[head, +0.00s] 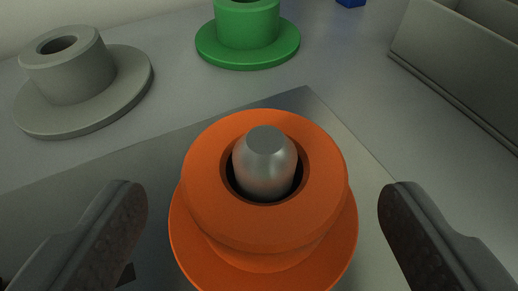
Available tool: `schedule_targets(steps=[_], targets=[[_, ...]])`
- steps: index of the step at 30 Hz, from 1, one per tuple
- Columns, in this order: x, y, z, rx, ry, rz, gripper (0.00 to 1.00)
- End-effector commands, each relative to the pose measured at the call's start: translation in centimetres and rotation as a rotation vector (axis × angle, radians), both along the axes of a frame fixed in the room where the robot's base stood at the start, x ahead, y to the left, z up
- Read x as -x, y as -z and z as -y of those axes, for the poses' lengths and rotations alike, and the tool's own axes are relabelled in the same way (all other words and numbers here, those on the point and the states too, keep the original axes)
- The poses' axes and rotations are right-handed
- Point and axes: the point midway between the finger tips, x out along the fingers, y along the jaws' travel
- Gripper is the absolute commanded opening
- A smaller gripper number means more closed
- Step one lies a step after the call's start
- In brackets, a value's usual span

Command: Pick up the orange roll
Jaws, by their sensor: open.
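The orange roll (262,232) is in the lower middle of the head view. It has a wide flange at its bottom and sits around an upright metal peg (265,165), whose rounded tip shows through its hole. My gripper (262,200) is open, with one dark finger on the left of the roll and one on the right. Clear gaps show between each finger and the roll, and nothing is held. The lower front of the roll is cut off by the picture's edge.
A metal plate (100,185) lies under the roll. A grey flanged roll (65,75) stands back left and a green one (247,40) stands at the back. A grey open box (455,60) is at the right. A blue thing (350,2) is partly seen at the top edge.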

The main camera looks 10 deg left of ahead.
Motion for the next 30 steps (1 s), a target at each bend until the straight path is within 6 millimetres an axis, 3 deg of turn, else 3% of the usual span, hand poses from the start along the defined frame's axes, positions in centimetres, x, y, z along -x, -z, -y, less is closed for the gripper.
schedule_targets(steps=[5,12,14,18,30], targets=[[-1.7,0.8,-0.1,0.000,0.001,0.000,0.79],[-1.8,0.7,-0.2,0.000,0.001,0.001,0.79],[-1.8,0.7,-0.2,0.000,0.001,0.001,0.65],[-1.8,0.7,-0.2,0.000,0.001,0.001,0.28],[-1.8,0.1,-0.2,0.000,0.002,0.003,0.28]])
